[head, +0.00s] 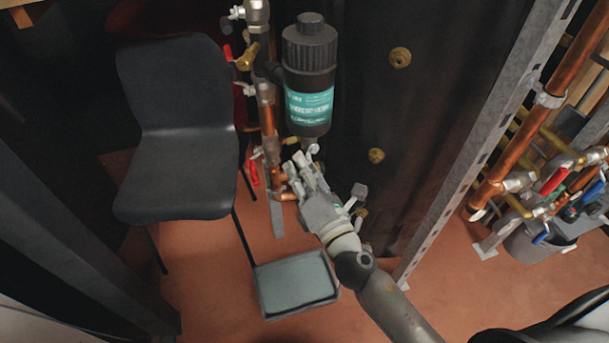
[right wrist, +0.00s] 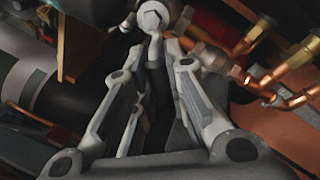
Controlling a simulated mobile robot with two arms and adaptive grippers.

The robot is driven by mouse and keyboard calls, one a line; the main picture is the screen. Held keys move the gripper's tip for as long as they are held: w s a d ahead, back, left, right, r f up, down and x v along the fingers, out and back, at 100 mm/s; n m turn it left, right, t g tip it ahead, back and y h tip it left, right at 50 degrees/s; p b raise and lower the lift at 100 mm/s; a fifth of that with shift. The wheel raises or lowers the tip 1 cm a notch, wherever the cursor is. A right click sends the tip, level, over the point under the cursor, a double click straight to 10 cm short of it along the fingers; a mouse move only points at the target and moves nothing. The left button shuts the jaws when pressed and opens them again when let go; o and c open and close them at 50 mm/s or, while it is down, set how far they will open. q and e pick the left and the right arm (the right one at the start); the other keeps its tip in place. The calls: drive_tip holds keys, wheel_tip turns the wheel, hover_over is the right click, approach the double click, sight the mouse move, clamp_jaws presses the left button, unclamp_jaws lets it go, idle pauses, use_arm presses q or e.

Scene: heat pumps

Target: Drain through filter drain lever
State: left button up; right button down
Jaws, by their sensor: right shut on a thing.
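The black filter (head: 309,75) with a teal label hangs upright beside the copper pipe in the head view. A small pale drain lever (head: 313,149) shows just under its base. My right gripper (head: 304,160) reaches up from the lower right to this spot. In the right wrist view its fingers (right wrist: 152,35) come together on a pale rounded piece (right wrist: 152,14), which looks like the lever. The fingers hide part of the lever and the valve. My left gripper is not in view.
A black chair (head: 180,130) stands left of the pipes. A shallow grey tray (head: 297,284) lies on the floor below the filter. Copper pipes (head: 268,120) run close to my right gripper. A metal post (head: 470,150) stands to the right.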

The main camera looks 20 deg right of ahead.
drive_tip(key=m, duration=0.2)
drive_tip(key=m+b, duration=0.1)
drive_tip(key=shift+a+r+h, duration=0.3)
drive_tip(key=shift+r, duration=0.1)
drive_tip(key=m, duration=0.1)
drive_tip(key=r+m, duration=0.1)
drive_tip(key=m, duration=0.1)
drive_tip(key=shift+a+t+h+b, duration=0.15)
drive_tip(key=shift+t+h+b, duration=0.15)
drive_tip(key=shift+b, duration=0.1)
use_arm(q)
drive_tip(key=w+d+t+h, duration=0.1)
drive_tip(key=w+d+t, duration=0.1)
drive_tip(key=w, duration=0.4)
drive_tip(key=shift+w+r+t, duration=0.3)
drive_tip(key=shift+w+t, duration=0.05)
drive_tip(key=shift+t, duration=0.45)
use_arm(e)
drive_tip(key=shift+r+m+h, duration=0.25)
drive_tip(key=shift+m+h, duration=0.05)
drive_tip(key=shift+m, duration=0.55)
drive_tip(key=shift+r+m+h, duration=0.25)
drive_tip(key=shift+m+h, duration=0.05)
drive_tip(key=shift+m, duration=0.55)
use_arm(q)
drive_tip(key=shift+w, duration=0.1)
use_arm(e)
drive_tip(key=shift+r, duration=0.1)
